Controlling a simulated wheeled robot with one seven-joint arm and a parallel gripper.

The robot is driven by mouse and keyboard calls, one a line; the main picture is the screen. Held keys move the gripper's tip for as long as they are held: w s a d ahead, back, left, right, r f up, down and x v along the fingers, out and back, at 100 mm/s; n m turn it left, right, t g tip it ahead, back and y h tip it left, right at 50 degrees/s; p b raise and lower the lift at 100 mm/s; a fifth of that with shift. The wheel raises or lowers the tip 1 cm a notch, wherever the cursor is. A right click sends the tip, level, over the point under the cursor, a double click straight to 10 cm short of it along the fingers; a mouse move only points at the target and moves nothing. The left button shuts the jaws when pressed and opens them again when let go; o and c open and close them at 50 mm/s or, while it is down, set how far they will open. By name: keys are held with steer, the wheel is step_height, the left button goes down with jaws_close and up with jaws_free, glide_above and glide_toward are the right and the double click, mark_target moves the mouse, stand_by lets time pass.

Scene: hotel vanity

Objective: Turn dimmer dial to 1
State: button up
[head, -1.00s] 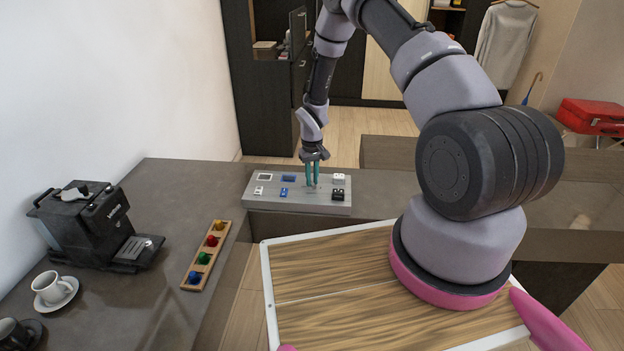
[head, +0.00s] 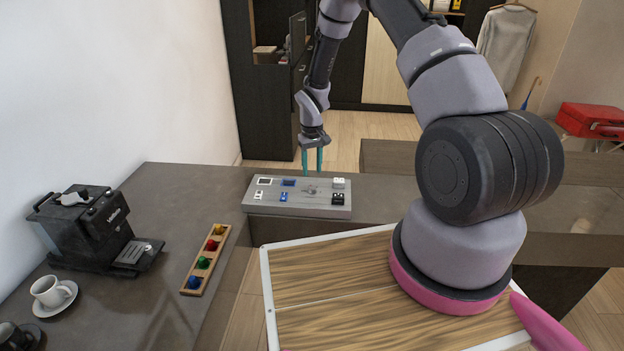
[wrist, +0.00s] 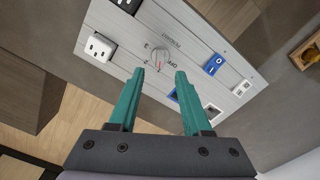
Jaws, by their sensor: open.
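The grey control panel (head: 260,207) lies on the dark counter and holds the dimmer dial (head: 311,189).
White sockets (wrist: 96,46), a dark socket, a blue switch (wrist: 213,64) and a white switch (wrist: 241,88) sit around the dial. A coffee machine (head: 85,230), a cup (head: 50,290) and a wooden tray of coloured knobs (head: 222,240) stand to the left.

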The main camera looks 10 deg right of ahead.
steer(key=shift+r, duration=2.15)
steer(key=s+d+r+m+t, duration=0.1)
steer(key=s+r, duration=0.2)
steer(key=r, duration=0.7)
steer(key=s+d+r+m+t, duration=0.1)
steer(key=s+d+r, duration=0.1)
steer(key=r, duration=0.7)
steer(key=s+d+r+m+t, duration=0.1)
steer(key=s+r, duration=0.2)
steer(key=r, duration=0.7)
steer(key=s+r+m+t, duration=0.1)
steer(key=s+r, duration=0.3)
steer(key=s, duration=0.3)
steer(key=s+d+r+m+t+y, duration=0.1)
steer(key=s+r, duration=0.4)
steer(key=s, duration=0.3)
steer(key=s+r+m+t+y, duration=0.1)
steer(key=s+r+t, duration=0.1)
steer(key=s+r, duration=0.2)
steer(key=s, duration=0.3)
steer(key=shift+s+d+r+m, duration=0.25)
steer(key=shift+d+r+m, duration=0.05)
steer(key=shift+d+r, duration=0.1)
